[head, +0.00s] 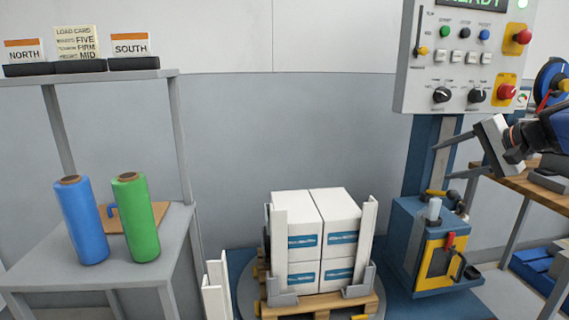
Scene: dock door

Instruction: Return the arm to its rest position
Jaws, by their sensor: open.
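My gripper (443,160) is at the right of the head view, in front of the blue machine column and below the control panel (464,55). Its two dark fingers point left and stand apart, with nothing between them. The arm comes in from the right edge, and most of it is out of view.
A pallet (320,304) with stacked white boxes (313,225) stands at the lower middle. A grey shelf table (60,275) at the left holds a blue roll (82,222) and a green roll (136,218). A wooden bench (540,190) is at the right, close to my arm.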

